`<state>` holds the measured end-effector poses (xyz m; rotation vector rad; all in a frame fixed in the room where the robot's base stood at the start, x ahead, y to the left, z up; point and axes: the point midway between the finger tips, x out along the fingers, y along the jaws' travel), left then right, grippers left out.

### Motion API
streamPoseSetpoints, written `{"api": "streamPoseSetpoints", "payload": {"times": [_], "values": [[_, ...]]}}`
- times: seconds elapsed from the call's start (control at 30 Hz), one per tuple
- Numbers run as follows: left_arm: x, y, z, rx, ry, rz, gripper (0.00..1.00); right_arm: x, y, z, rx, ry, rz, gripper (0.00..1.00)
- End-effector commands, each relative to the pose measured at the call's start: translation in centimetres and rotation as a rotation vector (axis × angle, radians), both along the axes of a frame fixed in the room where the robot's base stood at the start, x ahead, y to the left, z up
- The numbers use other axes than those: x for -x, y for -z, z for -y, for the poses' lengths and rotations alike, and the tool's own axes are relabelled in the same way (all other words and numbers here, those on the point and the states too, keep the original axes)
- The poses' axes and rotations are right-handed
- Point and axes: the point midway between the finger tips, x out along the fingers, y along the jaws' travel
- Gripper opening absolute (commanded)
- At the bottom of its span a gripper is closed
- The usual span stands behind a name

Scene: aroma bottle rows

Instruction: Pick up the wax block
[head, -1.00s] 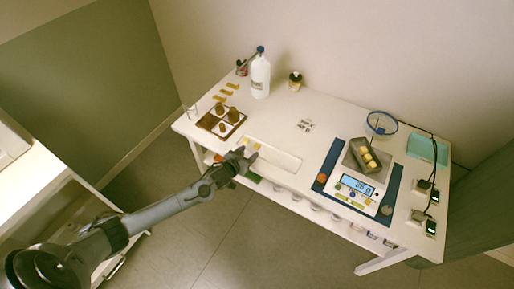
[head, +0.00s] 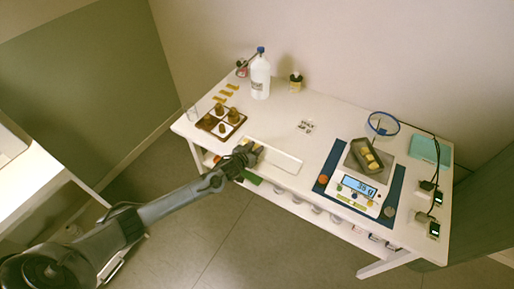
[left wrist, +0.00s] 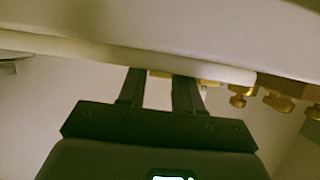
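A pale yellow wax block (head: 258,147) shows at the left end of the long white tray (head: 282,160), at the table's front edge. My left gripper (head: 251,150) is right at that end of the tray, partly covering it. In the left wrist view the two dark fingers (left wrist: 159,76) stand apart, with a strip of yellow wax (left wrist: 160,74) showing in the gap. More yellow shows beyond the right finger. I cannot see the fingers pressing on the wax. Other yellow pieces (head: 368,158) lie in the grey pan on the scale (head: 355,189). My right gripper is out of view.
A brown holder (head: 208,124) with dark pieces stands left of the tray. A blue mat (head: 327,166) lies under the scale. The table's middle, behind the tray, is mostly clear.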

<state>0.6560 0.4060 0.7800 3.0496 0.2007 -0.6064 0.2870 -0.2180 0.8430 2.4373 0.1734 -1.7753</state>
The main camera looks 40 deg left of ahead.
Motion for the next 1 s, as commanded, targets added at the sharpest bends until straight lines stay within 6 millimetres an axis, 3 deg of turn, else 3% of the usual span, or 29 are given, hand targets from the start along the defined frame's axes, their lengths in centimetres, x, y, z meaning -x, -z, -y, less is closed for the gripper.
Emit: {"api": "streamPoseSetpoints", "payload": {"times": [0.03,0.2,0.67,0.97,1.0], "values": [[0.0,0.0,0.0,0.000,0.000,0.000,0.26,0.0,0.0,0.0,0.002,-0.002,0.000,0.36],[0.0,0.0,0.0,0.000,0.000,0.000,0.00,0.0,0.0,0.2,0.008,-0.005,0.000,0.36],[0.0,-0.5,0.0,0.000,0.000,0.000,0.00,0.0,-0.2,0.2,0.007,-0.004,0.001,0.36],[0.0,-4.6,-0.1,0.000,0.000,0.003,0.00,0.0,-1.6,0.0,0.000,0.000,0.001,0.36],[-0.1,-4.8,1.0,0.003,0.003,0.001,0.00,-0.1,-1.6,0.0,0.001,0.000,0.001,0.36]]}}
